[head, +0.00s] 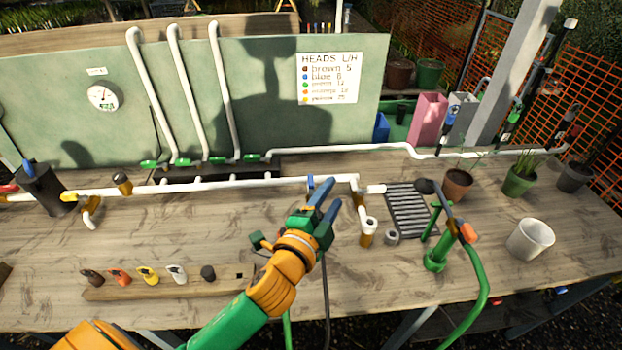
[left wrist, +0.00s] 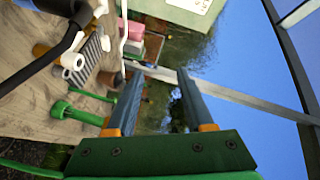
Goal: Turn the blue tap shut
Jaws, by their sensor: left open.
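A small blue tap (head: 311,183) sits on the white pipe (head: 240,183) at mid-table in the head view, just left of my left gripper's fingertips. My left gripper (head: 334,193) has two blue-grey fingers, spread apart and empty. In the head view its fingers overlap the area beside the pipe's right end; I cannot tell the exact distance to the tap. In the left wrist view my open left gripper (left wrist: 160,73) has only background between its fingers, and I cannot make out the blue tap there. My right gripper is not in view.
A green stand with hose (head: 436,258), a grate (head: 409,210) and a white cup (head: 530,239) are to the right. A wooden strip (head: 150,290) with several coloured knobs lies front left. A green panel (head: 262,90) with white pipes stands behind.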

